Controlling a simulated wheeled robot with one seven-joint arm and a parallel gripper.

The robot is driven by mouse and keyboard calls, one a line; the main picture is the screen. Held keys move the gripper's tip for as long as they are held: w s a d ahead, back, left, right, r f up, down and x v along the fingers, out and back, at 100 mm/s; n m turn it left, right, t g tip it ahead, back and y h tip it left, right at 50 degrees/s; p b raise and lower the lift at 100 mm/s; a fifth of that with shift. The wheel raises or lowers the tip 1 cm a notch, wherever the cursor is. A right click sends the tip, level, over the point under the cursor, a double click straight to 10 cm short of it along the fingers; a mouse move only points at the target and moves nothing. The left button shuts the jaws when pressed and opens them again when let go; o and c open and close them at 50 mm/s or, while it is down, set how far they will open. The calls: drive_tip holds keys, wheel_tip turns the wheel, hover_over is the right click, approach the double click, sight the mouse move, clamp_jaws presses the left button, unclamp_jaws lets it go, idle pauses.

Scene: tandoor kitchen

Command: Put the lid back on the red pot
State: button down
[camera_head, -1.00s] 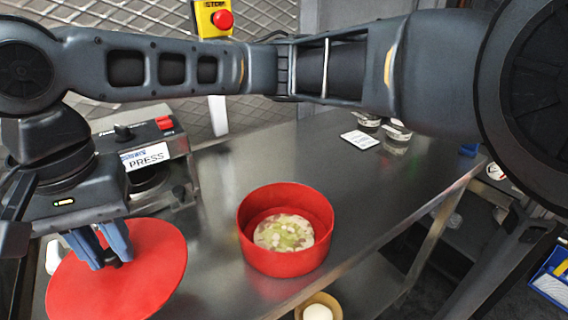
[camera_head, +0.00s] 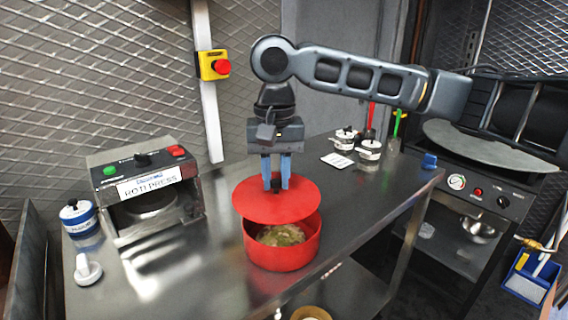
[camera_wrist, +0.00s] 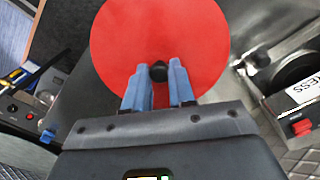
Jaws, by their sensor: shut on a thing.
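The red pot (camera_head: 282,257) stands on the steel counter with pale, greenish food showing inside. The flat round red lid (camera_head: 262,207) is above the pot, over its back and left part, so the front of the opening still shows. My gripper (camera_head: 276,186) points down, shut on the lid's dark knob. In the wrist view the lid (camera_wrist: 128,50) fills the upper middle, with the black knob (camera_wrist: 158,71) between the blue fingers (camera_wrist: 159,88). The pot is hidden behind the lid there. Whether the lid's back edge touches the rim I cannot tell.
A roti press (camera_head: 150,190) stands on the counter's left, beside a blue-and-white jar (camera_head: 80,220). Jars (camera_head: 369,151) and a white card (camera_head: 337,160) lie toward the back right. A bowl (camera_head: 311,313) is below the front edge. Counter left of the pot is clear.

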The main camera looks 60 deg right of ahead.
sight(282, 192)
drive_tip(key=shift+d, duration=0.9)
wheel_tip(282, 192, down, 4)
drive_tip(key=b, duration=0.4)
drive_tip(key=shift+f+b, duration=0.6)
drive_tip(key=shift+f, duration=0.5)
drive_tip(key=shift+r+p, duration=0.1)
drive_tip(key=shift+p, duration=0.65)
drive_tip(key=shift+f+p, duration=0.25)
drive_tip(key=shift+p, duration=0.45)
idle(1.2)
drive_tip(key=shift+c, duration=2)
unclamp_jaws()
drive_tip(key=shift+r, duration=0.1)
